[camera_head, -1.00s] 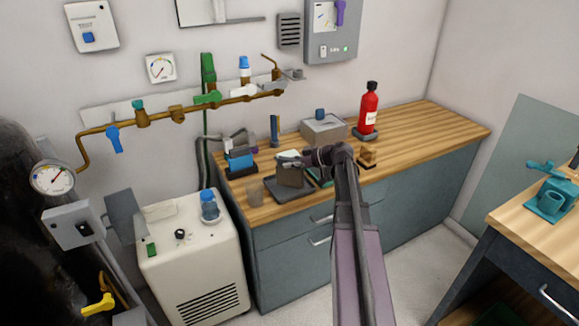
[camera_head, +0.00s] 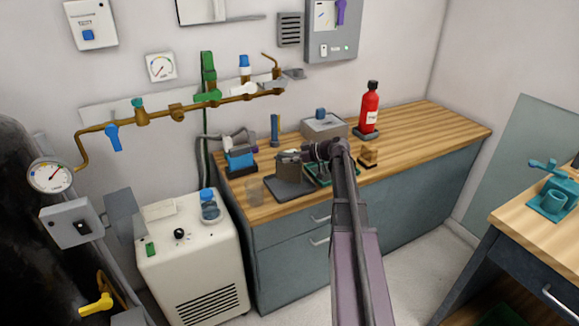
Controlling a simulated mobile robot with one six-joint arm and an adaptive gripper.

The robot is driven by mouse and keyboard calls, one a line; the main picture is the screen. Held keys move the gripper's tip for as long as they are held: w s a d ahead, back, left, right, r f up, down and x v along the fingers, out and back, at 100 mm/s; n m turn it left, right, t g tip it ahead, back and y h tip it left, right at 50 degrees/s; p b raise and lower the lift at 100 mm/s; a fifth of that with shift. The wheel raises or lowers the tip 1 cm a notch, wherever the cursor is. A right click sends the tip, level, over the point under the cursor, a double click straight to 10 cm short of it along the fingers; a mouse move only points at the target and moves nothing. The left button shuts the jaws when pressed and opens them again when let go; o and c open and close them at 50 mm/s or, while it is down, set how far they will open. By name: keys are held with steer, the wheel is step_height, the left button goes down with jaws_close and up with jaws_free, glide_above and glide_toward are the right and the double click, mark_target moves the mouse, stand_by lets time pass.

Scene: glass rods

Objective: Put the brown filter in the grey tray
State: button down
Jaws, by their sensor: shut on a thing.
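My gripper (camera_head: 296,157) is over the counter at the end of my arm and is shut on a small grey-brown block, seemingly the brown filter (camera_head: 289,171). The filter is over the dark grey tray (camera_head: 291,190), towards its back edge. I cannot tell whether it touches the tray floor or hangs just above it. The fingertips are small and partly merge with the block. The tray's front part shows bare.
A green tray (camera_head: 319,176) lies right of the grey tray, partly under my arm. A clear beaker (camera_head: 254,190), a blue item (camera_head: 240,160), a grey box (camera_head: 323,127), a red bottle (camera_head: 369,108) and a small brown piece (camera_head: 368,154) stand around. The counter's right end is clear.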

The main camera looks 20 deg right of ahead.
steer(key=shift+f+b, duration=0.95)
steer(key=shift+f, duration=0.3)
steer(key=shift+f, duration=0.15)
steer(key=shift+c, duration=2.3)
jaws_free()
steer(key=shift+r, duration=0.3)
steer(key=p+v, duration=0.4)
steer(key=v, duration=0.8)
steer(key=shift+p, duration=0.35)
steer(key=shift+f, duration=0.1)
